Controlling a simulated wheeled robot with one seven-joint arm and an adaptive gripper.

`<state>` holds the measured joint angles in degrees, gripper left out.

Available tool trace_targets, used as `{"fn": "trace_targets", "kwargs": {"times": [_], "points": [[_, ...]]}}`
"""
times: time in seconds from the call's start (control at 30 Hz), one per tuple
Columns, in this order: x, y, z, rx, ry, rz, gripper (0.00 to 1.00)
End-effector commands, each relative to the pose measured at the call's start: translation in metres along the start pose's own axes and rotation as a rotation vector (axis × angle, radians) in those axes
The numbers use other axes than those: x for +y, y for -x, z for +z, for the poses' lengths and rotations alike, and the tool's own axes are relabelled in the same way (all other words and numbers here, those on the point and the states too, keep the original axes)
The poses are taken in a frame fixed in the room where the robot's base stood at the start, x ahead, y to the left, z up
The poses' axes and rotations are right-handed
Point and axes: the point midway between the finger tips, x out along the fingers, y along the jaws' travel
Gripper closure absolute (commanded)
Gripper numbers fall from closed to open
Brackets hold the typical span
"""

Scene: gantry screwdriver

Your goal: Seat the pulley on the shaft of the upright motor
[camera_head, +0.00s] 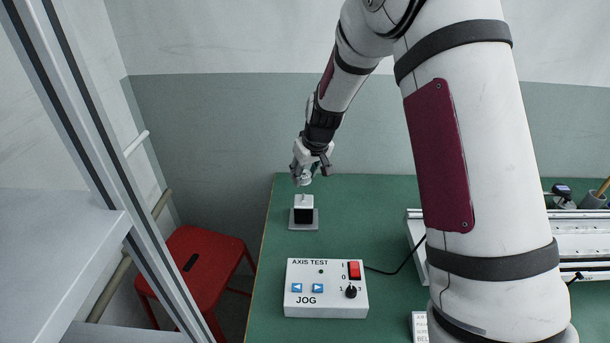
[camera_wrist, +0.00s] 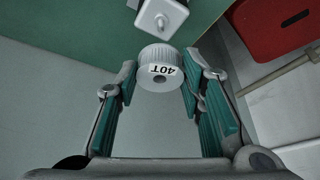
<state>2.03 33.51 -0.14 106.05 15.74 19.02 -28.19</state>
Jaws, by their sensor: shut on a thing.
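A white toothed pulley (camera_wrist: 161,72) marked "40T" sits between the fingertips of my gripper (camera_wrist: 160,80) in the wrist view, its bore facing the camera. My gripper is shut on it. In the head view my gripper (camera_head: 311,170) holds the pulley (camera_head: 303,180) above the motor with a visible gap. The motor (camera_head: 303,213) stands upright, a black body with a light top, on a grey base plate (camera_head: 304,226). In the wrist view the motor's light top and short shaft (camera_wrist: 161,20) show beyond the pulley, apart from it and uncovered.
A control box (camera_head: 326,289) labelled "AXIS TEST" and "JOG" stands in front of the motor on the green table (camera_head: 370,200). A red stool (camera_head: 205,260) is beside the table. A metal rail unit (camera_head: 590,235) lies at the right. The table around the motor is clear.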

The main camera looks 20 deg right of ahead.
Motion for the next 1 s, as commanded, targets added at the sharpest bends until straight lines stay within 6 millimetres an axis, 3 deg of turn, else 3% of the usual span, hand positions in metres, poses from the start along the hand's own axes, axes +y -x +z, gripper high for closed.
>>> {"fn": "trace_targets", "kwargs": {"times": [0.6,1.0], "points": [[0.0,-0.032,0.013,0.001,0.0,0.0,0.95],[-0.001,-0.035,0.015,0.001,0.0,0.0,0.95]]}}
